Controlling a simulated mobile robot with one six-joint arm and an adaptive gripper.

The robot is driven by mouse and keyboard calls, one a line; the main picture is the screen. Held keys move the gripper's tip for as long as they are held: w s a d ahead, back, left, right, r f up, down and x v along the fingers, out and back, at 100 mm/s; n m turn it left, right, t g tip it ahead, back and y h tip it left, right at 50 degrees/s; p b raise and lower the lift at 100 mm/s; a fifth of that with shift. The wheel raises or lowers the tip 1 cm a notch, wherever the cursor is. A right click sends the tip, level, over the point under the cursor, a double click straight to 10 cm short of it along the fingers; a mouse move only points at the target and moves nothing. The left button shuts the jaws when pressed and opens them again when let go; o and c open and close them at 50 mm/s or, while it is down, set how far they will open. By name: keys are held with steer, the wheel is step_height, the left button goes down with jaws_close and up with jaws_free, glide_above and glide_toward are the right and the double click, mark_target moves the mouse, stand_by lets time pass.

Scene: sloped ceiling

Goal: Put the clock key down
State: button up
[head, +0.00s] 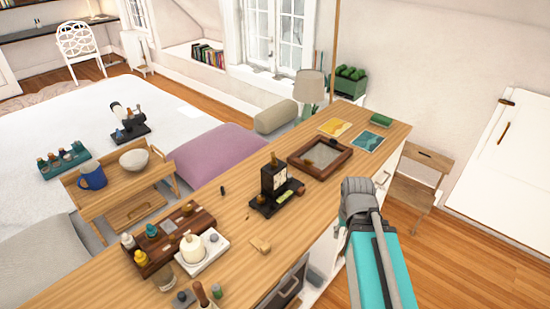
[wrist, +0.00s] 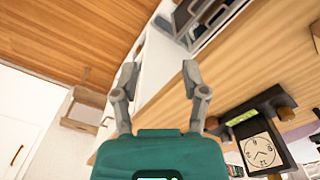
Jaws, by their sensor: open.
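A small black clock (head: 273,177) with a pale face stands on a dark base (head: 262,208) on the long wooden counter. It also shows in the wrist view, where the clock (wrist: 262,152) appears at the lower right, with a green strip (wrist: 242,117) on its base. I cannot pick out the clock key for certain; a small dark piece (head: 222,190) lies left of the clock, too small to tell. My gripper (wrist: 160,72) is open, with nothing between its fingers. It is near the counter's edge, apart from the clock.
A framed wooden tray (head: 320,154) and two colored cards lie behind the clock. A white tray (head: 202,262) with a round pot and a brown rack (head: 160,236) stand in front left. A small wooden block (head: 260,246) lies near the edge. Bare counter lies between.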

steer(key=shift+o, duration=0.5)
steer(key=shift+w+r, duration=0.15)
step_height(320, 180, up, 22)
steer(key=n+t+p, duration=0.2)
steer(key=t+p, duration=0.1)
steer(key=p, duration=1.8)
glide_above(272, 157)
steer(key=s, duration=0.3)
steer(key=shift+w+d+f+y, duration=0.1)
steer(key=shift+w+f+y, duration=0.1)
steer(key=shift+y, duration=0.1)
steer(key=shift+f, duration=0.15)
steer(key=b+x, duration=0.8)
steer(key=shift+w+f, duration=0.1)
steer(key=shift+f, duration=0.05)
steer(key=shift+w+f, duration=0.1)
steer(key=shift+f, duration=0.05)
